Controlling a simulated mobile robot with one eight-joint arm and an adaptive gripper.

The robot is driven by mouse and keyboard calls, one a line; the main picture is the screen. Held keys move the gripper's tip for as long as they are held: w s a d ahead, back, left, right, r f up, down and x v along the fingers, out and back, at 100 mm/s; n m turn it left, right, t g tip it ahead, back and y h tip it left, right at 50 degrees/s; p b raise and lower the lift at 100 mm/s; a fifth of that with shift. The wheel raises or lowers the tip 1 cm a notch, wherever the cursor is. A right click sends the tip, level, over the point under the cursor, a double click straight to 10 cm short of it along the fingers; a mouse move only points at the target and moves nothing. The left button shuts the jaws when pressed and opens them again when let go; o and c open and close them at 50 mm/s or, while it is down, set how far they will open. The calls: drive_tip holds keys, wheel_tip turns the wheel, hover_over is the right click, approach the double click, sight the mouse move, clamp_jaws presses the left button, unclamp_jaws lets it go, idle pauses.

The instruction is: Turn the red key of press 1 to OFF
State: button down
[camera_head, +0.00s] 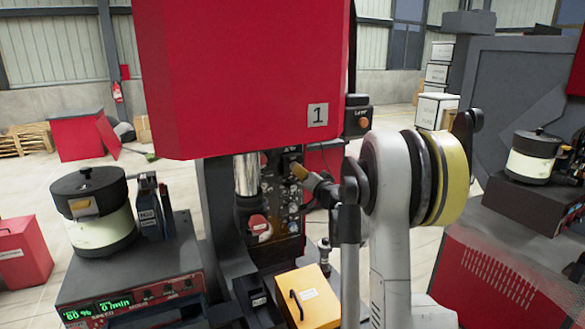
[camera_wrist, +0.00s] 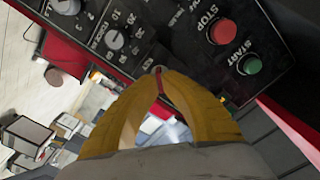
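Press 1 is the large red machine (camera_head: 240,80) with a "1" plate, in the middle of the head view. Its dark control panel (camera_head: 268,205) stands below the red housing. In the wrist view the panel (camera_wrist: 180,45) fills the top, tilted. My gripper (camera_wrist: 160,78) has yellow fingers whose tips come together at the panel, on a thin red piece, the red key (camera_wrist: 160,84). The fingers hide most of the key, and I cannot read its position. In the head view my gripper (camera_head: 298,171) reaches the panel from the right.
A red STOP button (camera_wrist: 222,32) and a green START button (camera_wrist: 249,65) sit right of the fingertips. Dials (camera_wrist: 115,39) lie to the left. A yellow box (camera_head: 308,298) stands below the panel, and a bowl feeder (camera_head: 98,228) at the left.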

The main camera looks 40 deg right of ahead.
drive_tip(key=n+b, duration=0.1)
drive_tip(key=n, duration=0.4)
idle(0.3)
drive_tip(key=n, duration=0.4)
drive_tip(key=c, duration=1.5)
unclamp_jaws()
drive_tip(key=shift+c, duration=0.2)
